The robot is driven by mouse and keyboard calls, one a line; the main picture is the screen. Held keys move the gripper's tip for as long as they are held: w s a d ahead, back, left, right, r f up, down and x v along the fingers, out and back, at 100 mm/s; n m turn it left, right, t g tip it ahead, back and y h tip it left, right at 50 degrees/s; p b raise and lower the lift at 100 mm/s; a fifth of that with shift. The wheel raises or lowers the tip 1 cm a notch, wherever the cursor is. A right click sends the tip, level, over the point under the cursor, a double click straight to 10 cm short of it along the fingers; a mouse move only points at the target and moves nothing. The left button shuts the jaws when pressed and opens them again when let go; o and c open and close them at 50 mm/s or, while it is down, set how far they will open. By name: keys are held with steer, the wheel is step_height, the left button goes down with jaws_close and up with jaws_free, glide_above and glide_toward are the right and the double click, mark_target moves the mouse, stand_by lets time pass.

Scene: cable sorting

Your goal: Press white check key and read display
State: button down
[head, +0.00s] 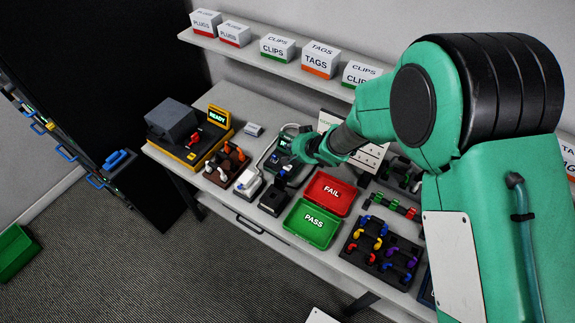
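A dark tester with a small greenish display (285,143) stands mid-bench. Its text is too small to read, and my arm partly covers it. My gripper (298,154) is at the tester, over its right side. Its fingers are small and dark against the tester, so I cannot tell whether they are open or touch anything. A yellow-black machine (196,152) at the bench's left end has a sign reading READY (217,116).
A red FAIL tray (331,177) and a green PASS tray (302,236) lie in front of the gripper. Dark racks with coloured cables (378,262) stand to the right. A shelf (258,56) with labelled boxes runs behind. My arm fills the right side.

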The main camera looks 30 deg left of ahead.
steer(key=shift+s+a, duration=0.1)
steer(key=shift+a, duration=0.05)
steer(key=shift+f, duration=0.15)
steer(key=b, duration=0.8)
glide_above(289, 168)
step_height(289, 168, down, 6)
steer(key=shift+f+b, duration=0.6)
steer(key=shift+f, duration=0.7)
steer(key=shift+f, duration=0.75)
stand_by(1.8)
steer(key=shift+r+p, duration=0.2)
steer(key=shift+p, duration=0.25)
steer(key=shift+r+p, duration=0.6)
steer(key=shift+p, duration=0.2)
steer(key=shift+r+p, duration=2.5)
steer(key=shift+p, duration=0.35)
